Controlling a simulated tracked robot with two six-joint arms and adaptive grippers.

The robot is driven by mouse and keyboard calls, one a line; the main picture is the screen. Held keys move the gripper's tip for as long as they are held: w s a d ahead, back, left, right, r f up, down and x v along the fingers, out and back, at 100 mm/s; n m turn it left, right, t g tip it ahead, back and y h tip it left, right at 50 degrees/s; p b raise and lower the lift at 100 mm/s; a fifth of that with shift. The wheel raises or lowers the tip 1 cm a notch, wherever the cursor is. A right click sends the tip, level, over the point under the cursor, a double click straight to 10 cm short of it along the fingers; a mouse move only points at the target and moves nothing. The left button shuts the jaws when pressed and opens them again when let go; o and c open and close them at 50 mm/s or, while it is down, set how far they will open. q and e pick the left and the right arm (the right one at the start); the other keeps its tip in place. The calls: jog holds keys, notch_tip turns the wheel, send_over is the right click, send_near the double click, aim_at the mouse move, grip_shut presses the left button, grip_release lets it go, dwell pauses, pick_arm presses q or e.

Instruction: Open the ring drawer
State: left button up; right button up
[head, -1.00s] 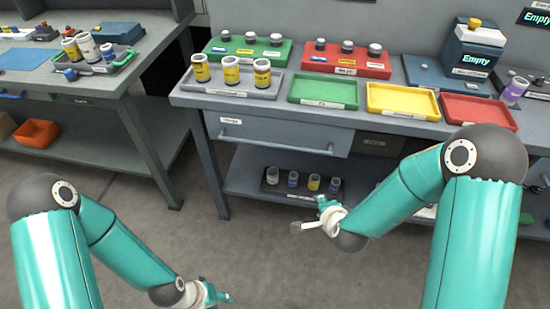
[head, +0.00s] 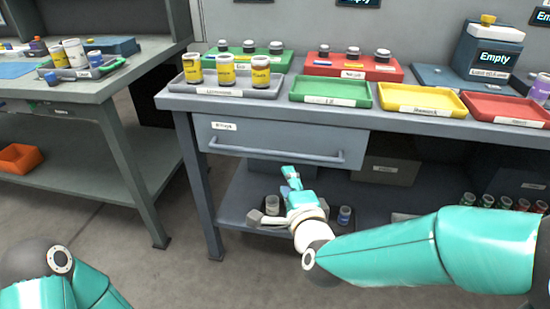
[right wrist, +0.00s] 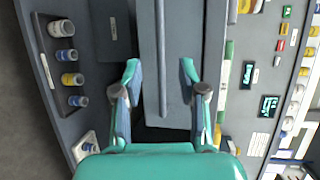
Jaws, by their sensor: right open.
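The ring drawer (head: 265,140) is a grey drawer under the bench top, with a small label at its upper left. It looks shut. Its long bar handle (head: 275,154) runs across the lower front. My right gripper (head: 273,197) is open and empty, below and in front of the handle. In the right wrist view the drawer front (right wrist: 183,50) and handle (right wrist: 161,60) show between the open fingers of the right gripper (right wrist: 160,72). The handle looks apart from both fingers; the exact gap is unclear. My left gripper is out of view; only part of its arm shows.
On the bench top stand a grey tray (head: 190,84) with jars and green, yellow and red trays. The lower shelf (right wrist: 62,125) holds small jars behind my right gripper. A second bench (head: 100,92) stands at left. Open floor lies between the benches.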

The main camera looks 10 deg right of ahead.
aim_at(275, 154)
jog(key=w+f, duration=0.1)
jog(key=w, duration=0.4)
jog(key=w+a+f, duration=0.1)
jog(key=w, duration=0.8)
jog(key=shift+w+a+f, duration=0.2)
jog(key=shift+w+f, duration=0.2)
grip_shut()
